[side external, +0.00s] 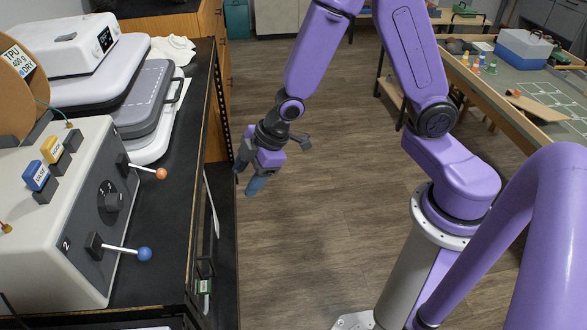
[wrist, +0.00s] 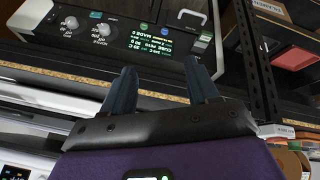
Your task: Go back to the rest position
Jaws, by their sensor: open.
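My gripper (side external: 247,181) hangs over the floor just right of the black bench's edge in the side view. Its fingers point down and a little left, are apart, and hold nothing. In the wrist view my gripper (wrist: 160,82) shows two dark fingers spread with an empty gap between them. Beyond them is a grey device with a lit green display (wrist: 150,44) and knobs. My purple arm reaches across from its column at the right.
The black bench (side external: 178,210) at left carries a grey control box (side external: 75,215) with an orange-tipped lever (side external: 160,173) and a blue-tipped lever (side external: 144,254). A worktable (side external: 520,90) stands at the far right. The wooden floor (side external: 320,220) between is clear.

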